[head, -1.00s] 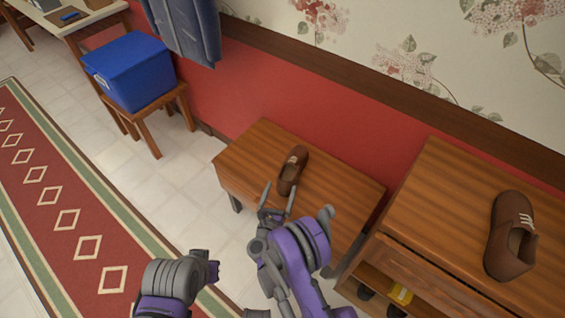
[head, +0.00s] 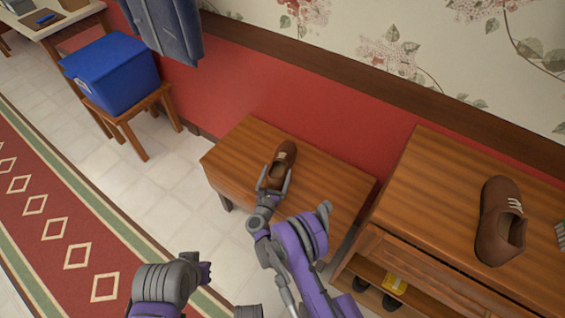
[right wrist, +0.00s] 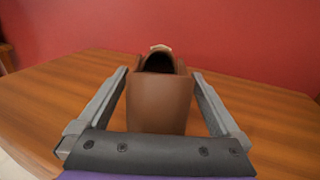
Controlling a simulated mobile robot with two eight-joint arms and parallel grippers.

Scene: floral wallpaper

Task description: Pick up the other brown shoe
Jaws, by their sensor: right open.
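A brown shoe (head: 284,158) sits on the low wooden bench, its heel end toward me. My right gripper (head: 274,178) is open, with its fingers around the shoe's heel. In the right wrist view the shoe (right wrist: 160,100) stands between the two open fingers (right wrist: 160,95), with a gap visible on each side. A second brown shoe (head: 494,235) with pale laces sits on top of the wooden cabinet at the right. My left arm shows at the bottom of the head view, but its fingers cannot be made out.
The bench (head: 335,188) is otherwise clear. The wooden cabinet (head: 430,205) stands close to its right, with dark shoes and a yellow item (head: 396,283) on its lower shelf. A blue bin (head: 112,75) rests on a small stool at the left. A red wall is behind.

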